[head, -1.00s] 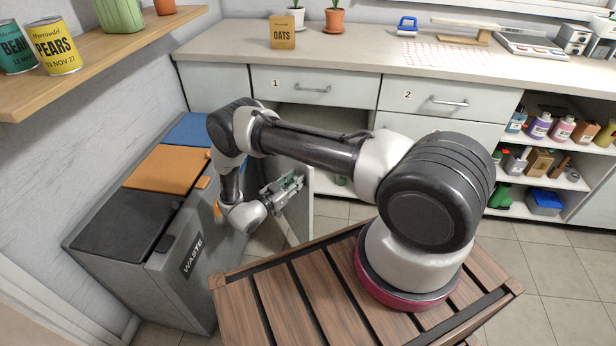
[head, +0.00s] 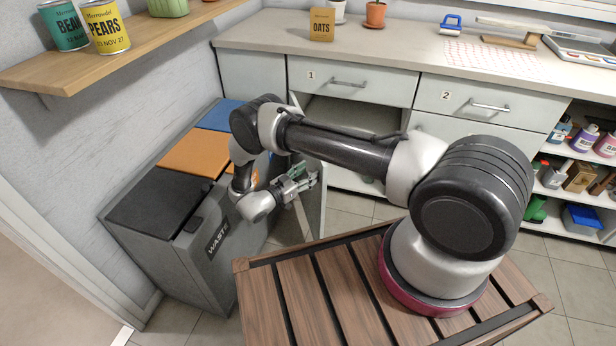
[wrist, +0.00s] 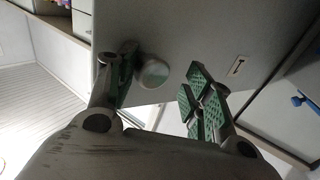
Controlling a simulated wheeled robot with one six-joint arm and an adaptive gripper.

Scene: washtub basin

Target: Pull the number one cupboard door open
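The number one cupboard door (head: 313,207) stands swung out from the cabinet below drawer 1, seen nearly edge-on, and the cupboard's inside shows behind it. In the wrist view the pale door panel (wrist: 205,35) carries a small number label (wrist: 237,65) and a round knob (wrist: 154,73). My gripper (head: 296,184) is at the door, on the side facing the waste bins. In the wrist view its green-padded fingers (wrist: 160,88) are apart, one on each side of the knob. The left finger looks closer to the knob; I cannot tell whether it touches.
Waste bins (head: 150,205) with black, orange and blue lids stand close left of my arm. A shelf (head: 120,52) with cans juts out above them. Drawer 1 (head: 375,84) and the worktop (head: 420,45) lie above the cupboard. Tiled floor (head: 350,208) shows between door and cabinet.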

